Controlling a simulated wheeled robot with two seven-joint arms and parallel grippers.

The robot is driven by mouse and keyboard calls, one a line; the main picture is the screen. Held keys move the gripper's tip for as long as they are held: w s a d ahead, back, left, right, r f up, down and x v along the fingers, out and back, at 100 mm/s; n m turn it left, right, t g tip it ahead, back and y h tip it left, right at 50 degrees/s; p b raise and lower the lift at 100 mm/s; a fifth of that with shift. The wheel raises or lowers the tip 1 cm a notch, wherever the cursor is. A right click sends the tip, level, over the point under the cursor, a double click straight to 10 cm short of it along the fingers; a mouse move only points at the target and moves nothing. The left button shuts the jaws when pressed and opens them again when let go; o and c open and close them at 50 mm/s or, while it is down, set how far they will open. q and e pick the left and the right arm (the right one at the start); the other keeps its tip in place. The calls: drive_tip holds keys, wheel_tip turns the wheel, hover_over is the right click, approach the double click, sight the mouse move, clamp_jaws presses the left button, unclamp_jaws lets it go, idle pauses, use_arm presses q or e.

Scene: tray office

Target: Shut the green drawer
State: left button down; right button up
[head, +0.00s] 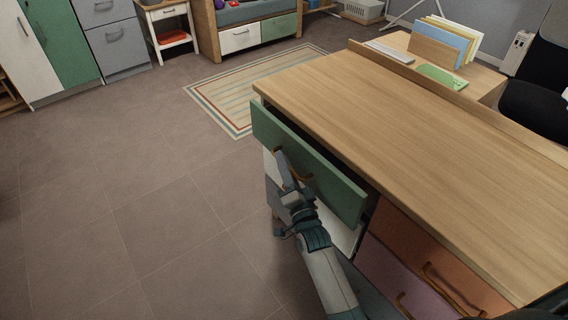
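The green drawer (335,182) is in the desk's top left place, under the wooden desktop. It stands partly open: its front is out from the desk, with a dark gap behind its top edge. Its orange-brown handle (308,177) is partly hidden by my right gripper. My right gripper (281,160) is at the drawer's front, over the handle. I cannot tell whether it touches the handle or whether its fingers are open or shut. My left gripper is not in view.
The wooden desktop (400,130) is bare. A white drawer (345,237) is below the green one. Orange (440,255) and mauve (385,275) drawers are to the right. Open floor (130,180) lies left, with a striped rug (225,90) beyond. A folder rack (435,50) stands behind the desk.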

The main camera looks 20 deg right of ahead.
sight(299, 164)
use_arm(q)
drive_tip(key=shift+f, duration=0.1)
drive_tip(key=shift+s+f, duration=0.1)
use_arm(e)
clamp_jaws()
drive_tip(key=d, duration=0.2)
drive_tip(key=w+d, duration=0.1)
drive_tip(key=d, duration=0.1)
drive_tip(key=shift+w, duration=0.2)
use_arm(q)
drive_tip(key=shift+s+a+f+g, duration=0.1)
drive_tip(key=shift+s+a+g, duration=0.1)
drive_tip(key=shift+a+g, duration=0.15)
use_arm(e)
unclamp_jaws()
drive_tip(key=shift+d, duration=0.1)
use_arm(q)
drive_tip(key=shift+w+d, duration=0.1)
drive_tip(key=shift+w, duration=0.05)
